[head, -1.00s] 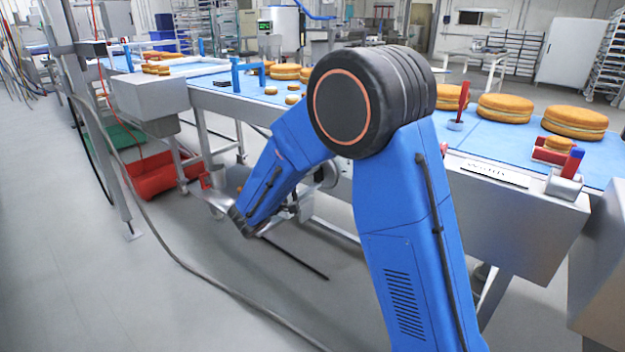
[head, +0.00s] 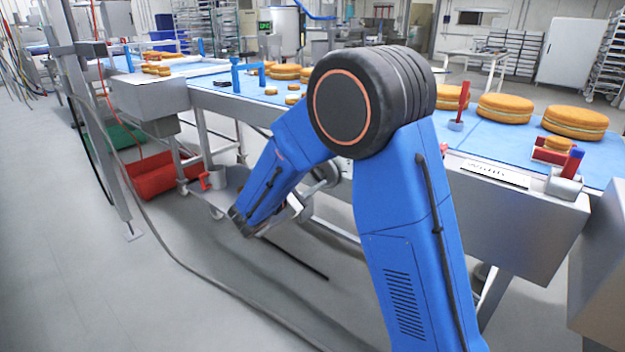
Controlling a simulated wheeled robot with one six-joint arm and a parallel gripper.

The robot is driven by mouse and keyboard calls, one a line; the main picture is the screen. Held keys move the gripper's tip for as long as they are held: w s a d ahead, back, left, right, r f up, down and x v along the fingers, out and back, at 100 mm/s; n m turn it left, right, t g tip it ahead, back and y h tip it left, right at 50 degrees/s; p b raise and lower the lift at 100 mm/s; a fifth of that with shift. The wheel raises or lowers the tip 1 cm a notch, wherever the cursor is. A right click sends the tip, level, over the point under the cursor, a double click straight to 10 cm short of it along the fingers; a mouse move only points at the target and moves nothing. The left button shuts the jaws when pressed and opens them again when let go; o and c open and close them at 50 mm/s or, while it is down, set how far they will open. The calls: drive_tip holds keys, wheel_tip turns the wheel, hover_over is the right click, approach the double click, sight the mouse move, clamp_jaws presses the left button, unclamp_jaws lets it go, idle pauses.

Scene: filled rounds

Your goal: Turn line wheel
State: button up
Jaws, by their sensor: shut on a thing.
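The line wheel (head: 326,172) is a grey metal round under the near side of the conveyor, mostly hidden behind my blue arm. My arm reaches down and bends back near the floor. My gripper (head: 297,207) shows only in small part beside the lower link, close below the wheel. Its fingertips and the exact place of its hold are hidden by the arm.
The conveyor (head: 490,155) carries several filled rounds (head: 505,108). A red bin (head: 152,175) stands on the floor at left, beside a metal post (head: 100,130). A cable (head: 185,262) crosses the floor.

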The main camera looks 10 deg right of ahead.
drive_tip(key=shift+f+n, duration=0.1)
drive_tip(key=shift+n, duration=0.6)
drive_tip(key=o, duration=1.1)
drive_tip(key=shift+c, duration=0.2)
drive_tip(key=v, duration=1.7)
drive_tip(key=shift+s+a, duration=0.15)
drive_tip(key=shift+a, duration=0.05)
